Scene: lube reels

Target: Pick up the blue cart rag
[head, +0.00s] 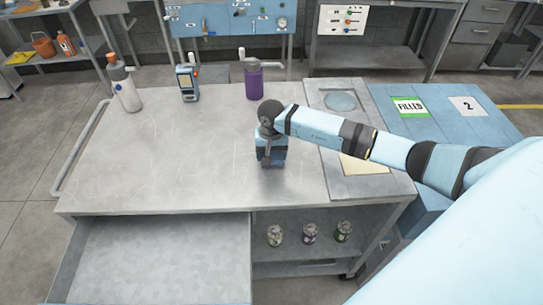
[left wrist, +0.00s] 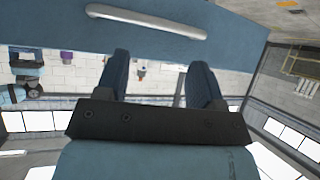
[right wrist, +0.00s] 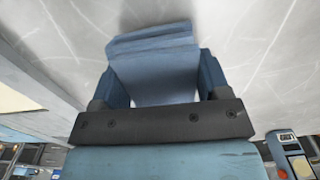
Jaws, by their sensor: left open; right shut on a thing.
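The blue cart rag (right wrist: 155,62) is a folded blue cloth between the two fingers of my right gripper (right wrist: 153,80), seen in the right wrist view. The right gripper is shut on it. In the head view my right gripper (head: 271,152) points down over the middle of the metal cart top (head: 180,160). It largely hides the rag there, and I cannot tell whether the rag touches the top. My left gripper (left wrist: 162,75) is open and empty in the left wrist view, with a blue panel with a pale handle (left wrist: 146,21) beyond it. It is outside the head view.
A white bottle (head: 124,88), a handheld meter (head: 187,84) and a purple bottle (head: 254,82) stand along the back of the cart. An open, empty-looking drawer (head: 160,260) juts out at the front left. Several small jars (head: 310,234) sit on the shelf below.

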